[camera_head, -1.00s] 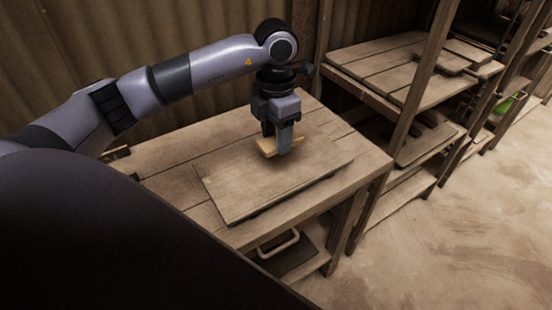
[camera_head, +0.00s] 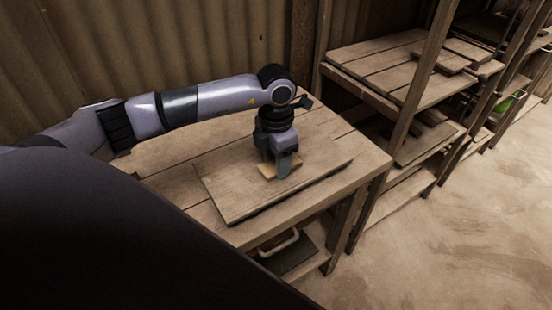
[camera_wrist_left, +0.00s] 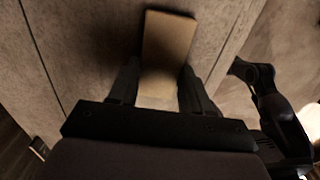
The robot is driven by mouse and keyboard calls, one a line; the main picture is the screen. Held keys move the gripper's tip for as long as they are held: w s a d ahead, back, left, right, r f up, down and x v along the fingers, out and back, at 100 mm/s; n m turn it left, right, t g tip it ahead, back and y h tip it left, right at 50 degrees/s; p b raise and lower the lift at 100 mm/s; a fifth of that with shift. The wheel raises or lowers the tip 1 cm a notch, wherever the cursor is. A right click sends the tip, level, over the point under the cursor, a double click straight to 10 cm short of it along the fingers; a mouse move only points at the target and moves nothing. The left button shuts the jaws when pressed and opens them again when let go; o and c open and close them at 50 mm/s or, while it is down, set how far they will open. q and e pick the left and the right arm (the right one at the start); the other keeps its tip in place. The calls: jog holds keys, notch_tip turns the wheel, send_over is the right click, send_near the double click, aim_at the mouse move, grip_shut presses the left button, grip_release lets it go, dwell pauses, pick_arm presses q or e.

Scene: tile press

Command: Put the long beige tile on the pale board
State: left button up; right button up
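The long beige tile (camera_head: 265,171) is low at the pale board (camera_head: 228,196), near its upper middle in the head view. My left gripper (camera_head: 278,172) points down over the board with its fingers around the tile. In the left wrist view the tile (camera_wrist_left: 168,45) reaches out between the two fingers of this gripper (camera_wrist_left: 158,88), which appear to be against its long sides. The tile looks flat on or just above the board; I cannot tell if it touches. Part of the tile is hidden by the gripper.
The board lies on a plank table (camera_head: 175,160), bare around it. A lower shelf under the table holds a dark thing with a pale handle (camera_head: 278,243). Wooden shelving (camera_head: 375,62) stands to the right, with open floor (camera_head: 450,230) in front.

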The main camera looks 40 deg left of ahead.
pick_arm(q)
jog(key=o, duration=0.4)
jog(key=shift+r, duration=0.1)
notch_tip(320, 180, up, 12)
jog(key=shift+r+b, duration=0.1)
jog(key=shift+b, duration=0.2)
dwell(0.5)
